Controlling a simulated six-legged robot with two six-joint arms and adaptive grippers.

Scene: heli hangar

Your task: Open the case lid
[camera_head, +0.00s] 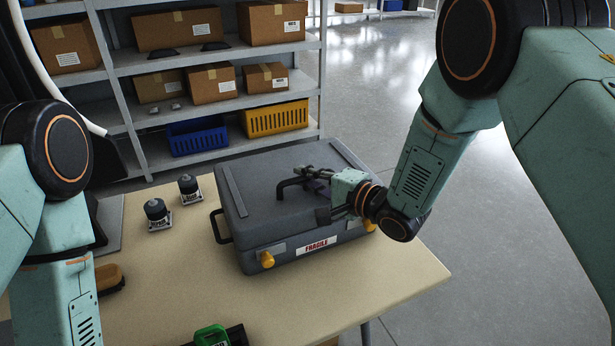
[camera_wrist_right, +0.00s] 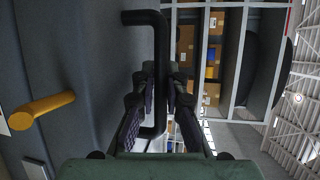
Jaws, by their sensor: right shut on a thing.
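The grey case (camera_head: 270,262) sits on the table with its lid (camera_head: 258,205) lying shut, as far as I can see. A black bar handle (camera_head: 287,186) stands on top of the lid. My right gripper (camera_head: 312,182) is at this handle. In the right wrist view the black handle (camera_wrist_right: 161,45) runs between the fingers of the gripper (camera_wrist_right: 160,108), which are shut on it. Yellow latches (camera_head: 267,259) are on the case front, and one shows in the right wrist view (camera_wrist_right: 42,109). My left gripper is out of view; only its arm shows at the left.
The table (camera_head: 175,290) carries two small dark-topped items (camera_head: 156,213) left of the case and a green-and-black device (camera_head: 212,336) at the front edge. A shelf (camera_head: 135,115) with cartons and blue and yellow crates stands behind. Open floor lies to the right.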

